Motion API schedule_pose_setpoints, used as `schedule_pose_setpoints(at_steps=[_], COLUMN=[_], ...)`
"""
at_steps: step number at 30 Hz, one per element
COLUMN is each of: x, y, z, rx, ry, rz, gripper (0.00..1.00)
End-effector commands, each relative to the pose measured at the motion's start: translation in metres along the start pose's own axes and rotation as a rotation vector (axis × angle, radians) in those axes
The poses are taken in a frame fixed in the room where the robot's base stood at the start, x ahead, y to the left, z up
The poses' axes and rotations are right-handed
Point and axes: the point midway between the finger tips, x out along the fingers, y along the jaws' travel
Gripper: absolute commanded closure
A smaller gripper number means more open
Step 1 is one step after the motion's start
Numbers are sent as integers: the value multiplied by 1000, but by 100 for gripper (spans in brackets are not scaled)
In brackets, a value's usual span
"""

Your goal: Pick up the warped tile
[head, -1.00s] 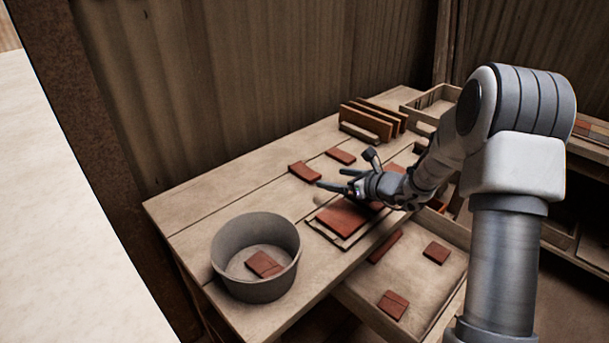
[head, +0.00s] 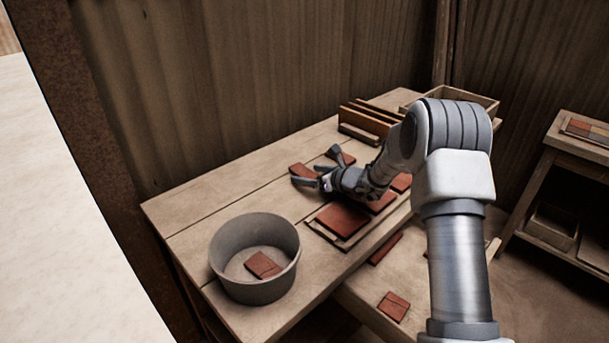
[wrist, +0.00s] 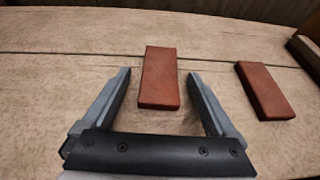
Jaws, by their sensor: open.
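A red-brown tile (wrist: 160,78) lies flat on the bench ahead of my gripper (wrist: 158,75) in the wrist view, its near end between the two fingers. My gripper is open and empty, with bare bench on both sides of the tile. In the head view, my gripper (head: 306,177) is low over the bench and partly covers this tile (head: 301,169). A second red-brown tile (wrist: 264,90) lies to the right, slightly angled. I cannot tell from these frames which tile is warped.
A grey round bucket (head: 255,226) with a broken tile (head: 262,265) inside stands at the bench's near left. A wooden rack (head: 368,122) holds upright tiles at the back. Flat tiles (head: 342,219) lie on a board by the front edge.

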Motion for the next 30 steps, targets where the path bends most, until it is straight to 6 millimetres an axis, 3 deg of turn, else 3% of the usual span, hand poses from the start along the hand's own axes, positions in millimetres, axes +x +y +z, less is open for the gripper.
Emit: schedule_pose_setpoints(at_steps=[2, 18, 30], x=[0, -1, -4], y=[0, 0, 0], z=[0, 0, 9], rx=[0, 0, -1], ry=[0, 0, -2], rz=[0, 0, 0], gripper=[7, 100, 100])
